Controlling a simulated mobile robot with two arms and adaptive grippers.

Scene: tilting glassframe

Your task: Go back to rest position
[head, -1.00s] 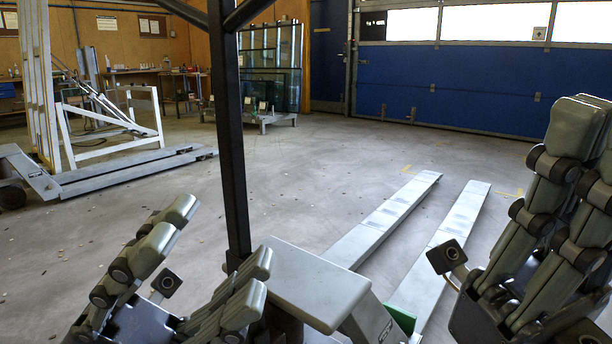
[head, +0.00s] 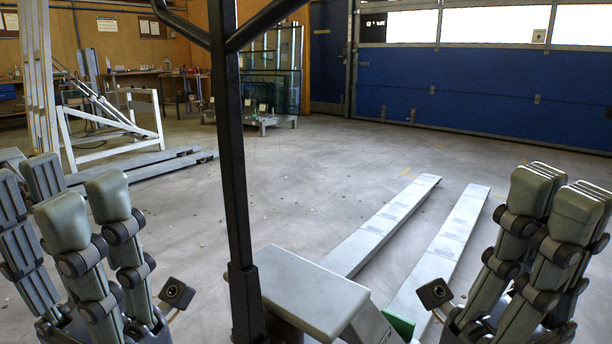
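My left gripper (head: 72,205) stands at the lower left with its fingers pointing up. Its finger groups are apart, with nothing between them. My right gripper (head: 552,205) stands upright at the lower right. Its fingers are straight and uncurled, partly overlapping from this angle, and I see nothing held. Both grippers are apart from the black upright pole (head: 229,180) between them. The palms are cut off by or close to the lower edge of the view.
A grey pallet-truck body (head: 305,290) with two long forks (head: 390,220) lies ahead between my grippers. A white tilting frame (head: 112,140) stands at the left. A glass rack (head: 270,85) stands at the back. A blue door (head: 480,90) closes the right. The middle floor is clear.

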